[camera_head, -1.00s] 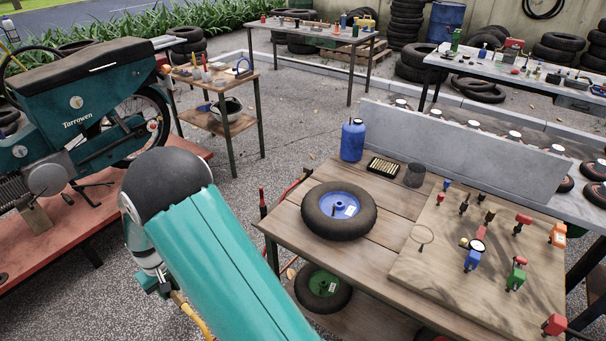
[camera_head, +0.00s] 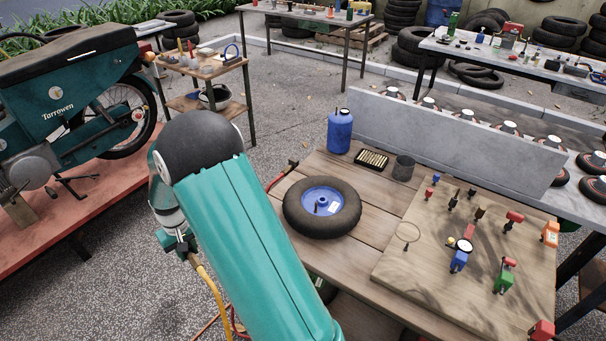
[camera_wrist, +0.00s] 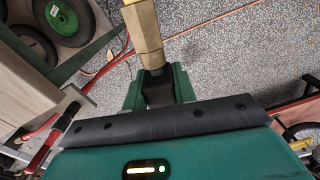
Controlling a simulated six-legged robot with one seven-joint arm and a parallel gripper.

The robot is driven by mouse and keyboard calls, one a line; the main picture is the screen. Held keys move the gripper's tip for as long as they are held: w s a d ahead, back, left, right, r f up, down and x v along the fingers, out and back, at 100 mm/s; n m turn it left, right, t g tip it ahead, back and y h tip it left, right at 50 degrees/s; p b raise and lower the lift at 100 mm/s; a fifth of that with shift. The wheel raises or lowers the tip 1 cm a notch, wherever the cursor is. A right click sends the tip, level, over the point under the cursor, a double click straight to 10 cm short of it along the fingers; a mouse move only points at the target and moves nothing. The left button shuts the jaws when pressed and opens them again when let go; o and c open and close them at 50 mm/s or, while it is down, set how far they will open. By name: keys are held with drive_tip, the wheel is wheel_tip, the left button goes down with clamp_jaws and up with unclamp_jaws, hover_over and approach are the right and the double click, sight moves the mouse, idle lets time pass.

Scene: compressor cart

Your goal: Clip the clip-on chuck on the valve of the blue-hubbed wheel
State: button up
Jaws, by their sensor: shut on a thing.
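The blue-hubbed wheel (camera_head: 322,207) lies flat on the wooden bench, its black tyre around a blue hub. A short dark valve (camera_head: 321,203) stands up in the hub. My gripper (camera_head: 184,249) is left of the bench, over open floor and well apart from the wheel. In the wrist view my gripper (camera_wrist: 155,88) is shut on a brass-coloured hexagonal piece, which looks like the clip-on chuck (camera_wrist: 143,35); its far end is cut off by the frame. In the head view a yellow hose (camera_head: 215,292) hangs below my gripper.
A blue bottle (camera_head: 340,131), a dark cup (camera_head: 403,168) and a peg board (camera_head: 400,262) with several coloured fittings share the bench (camera_head: 355,245). A green-hubbed wheel (camera_wrist: 66,17) sits lower down. A red-handled tool (camera_wrist: 58,135) is at the bench edge. A motorcycle (camera_head: 75,125) stands left.

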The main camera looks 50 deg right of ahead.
drive_tip(key=s+d+r+m, duration=0.2)
drive_tip(key=s+d+r, duration=0.15)
drive_tip(key=d, duration=0.45)
drive_tip(key=s+d+r+m, duration=0.2)
drive_tip(key=d+r, duration=0.2)
drive_tip(key=d, duration=0.5)
wheel_tip(320, 180, up, 9)
drive_tip(key=m, duration=0.5)
hover_over(316, 203)
drive_tip(key=shift+r, duration=0.1)
drive_tip(key=shift+f, duration=2.95)
drive_tip(key=shift+f, duration=1.05)
drive_tip(key=o, duration=1)
drive_tip(key=shift+c, duration=0.2)
wheel_tip(316, 203, up, 14)
drive_tip(key=shift+f, duration=0.15)
